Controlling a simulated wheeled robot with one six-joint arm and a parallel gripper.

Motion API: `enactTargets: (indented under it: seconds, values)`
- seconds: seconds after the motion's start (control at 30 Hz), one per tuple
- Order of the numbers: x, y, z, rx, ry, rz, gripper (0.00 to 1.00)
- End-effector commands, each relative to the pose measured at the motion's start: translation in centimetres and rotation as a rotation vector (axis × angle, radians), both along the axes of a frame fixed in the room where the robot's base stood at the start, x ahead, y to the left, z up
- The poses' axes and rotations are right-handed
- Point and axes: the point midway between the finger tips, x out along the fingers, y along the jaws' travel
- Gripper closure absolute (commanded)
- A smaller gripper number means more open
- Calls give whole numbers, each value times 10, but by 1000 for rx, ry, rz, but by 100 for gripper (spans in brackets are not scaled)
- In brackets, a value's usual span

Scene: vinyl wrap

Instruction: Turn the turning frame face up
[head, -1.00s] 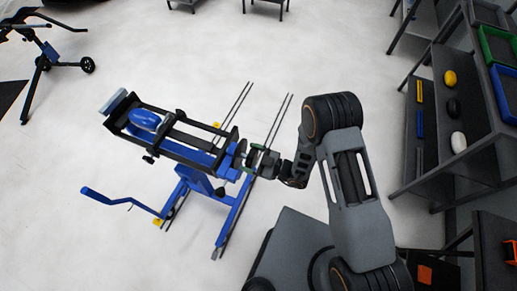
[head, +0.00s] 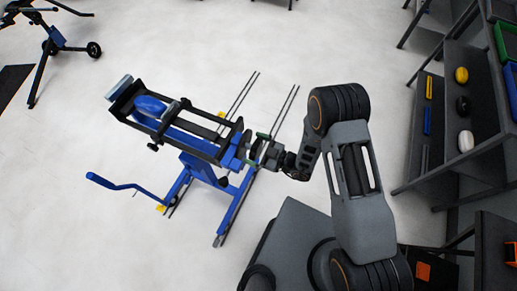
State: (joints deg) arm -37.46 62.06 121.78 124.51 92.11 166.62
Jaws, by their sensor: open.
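The turning frame (head: 178,142) is a black rectangular frame on a blue stand (head: 232,205), left of the middle in the head view. A blue rounded part (head: 149,106) shows inside the frame, tilted more edge-on. A blue crank-like bar (head: 115,184) sticks out low at the left. My gripper (head: 258,150) is at the right end of the frame, with its fingers beside the blue and black end piece. It is open; I cannot tell whether the fingers touch the frame.
A dark shelf (head: 470,160) with yellow, black and white items stands at the right. Another blue-and-black wheeled stand (head: 55,45) is at the upper left.

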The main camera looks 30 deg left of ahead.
Motion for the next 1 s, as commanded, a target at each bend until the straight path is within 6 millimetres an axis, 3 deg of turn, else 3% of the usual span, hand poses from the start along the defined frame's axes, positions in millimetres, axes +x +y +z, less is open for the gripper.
enactTargets:
  seconds: [0.27, 0.7, 1.0]
  values:
    - [1, -9, -1, 0, -1, -1, 0]
    - [6, -94, -2, 0, 0, -6, 0]
    - [7, -131, -1, -1, 1, -2, 0]
